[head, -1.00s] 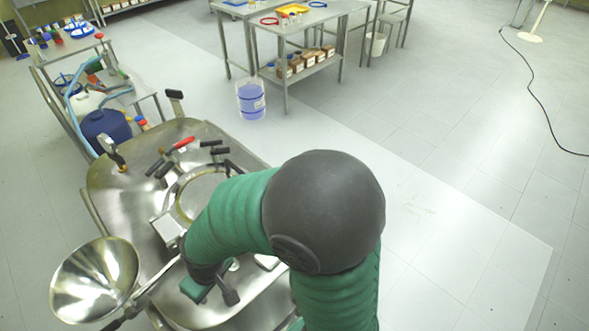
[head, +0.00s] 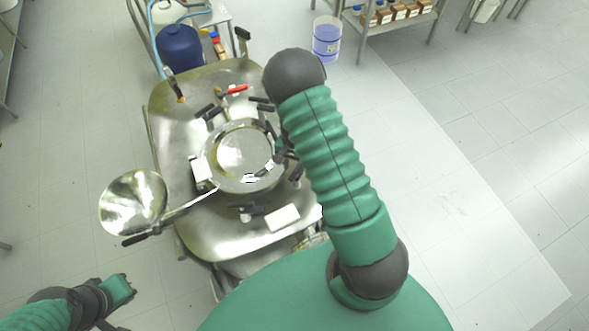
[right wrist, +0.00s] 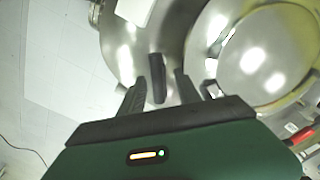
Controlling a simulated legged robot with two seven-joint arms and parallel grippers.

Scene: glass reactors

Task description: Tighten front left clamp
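The round manway lid (head: 243,153) sits on the steel reactor top (head: 170,130), ringed by black-handled clamps. One black clamp handle (head: 245,206) lies at the lid's front edge; I cannot tell which clamp is the front left one. My right gripper (head: 286,152) is at the lid's right rim, partly hidden by its arm. In the right wrist view its two black fingers (right wrist: 158,92) are apart, with a black clamp handle (right wrist: 157,68) between them and gaps visible on both sides. My left gripper (head: 126,284) is low at the left, away from the reactor; its fingers are unclear.
A steel funnel (head: 133,202) juts out at the reactor's left. A red-handled part (head: 237,89) lies behind the lid. A white plate (head: 282,217) is at the front. A blue drum (head: 180,48) stands behind.

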